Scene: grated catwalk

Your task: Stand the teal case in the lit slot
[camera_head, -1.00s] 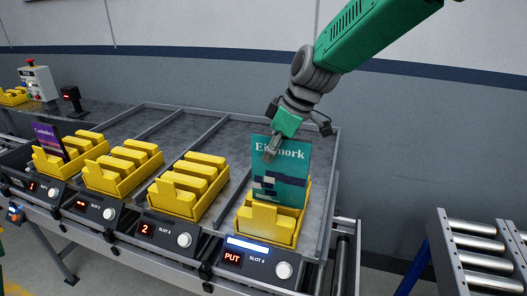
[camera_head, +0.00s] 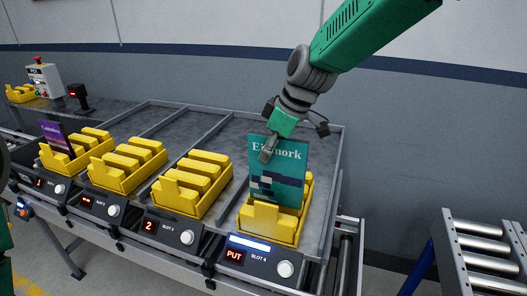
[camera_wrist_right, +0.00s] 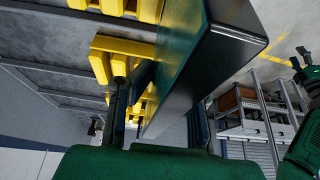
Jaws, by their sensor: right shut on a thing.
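The teal case (camera_head: 290,165), with white lettering and a dark blue pattern, is upright at the yellow rack of slot 4 (camera_head: 264,228). Its lower edge is behind the front yellow blocks; I cannot tell whether it rests on the rack's bottom. Slot 4 shows a red PUT display and a lit white bar (camera_head: 249,243). My right gripper (camera_head: 267,152) is shut on the case near its upper left edge. In the right wrist view the case (camera_wrist_right: 205,75) runs up from between the two fingers (camera_wrist_right: 158,125), with yellow rack parts beside it.
More yellow racks stand left along the grey bench, including slot 3's (camera_head: 193,185) and slot 2's (camera_head: 128,165). A purple case (camera_head: 56,137) stands in the leftmost. A control box (camera_head: 44,80) is at the back left. A roller conveyor (camera_head: 483,250) is at the right.

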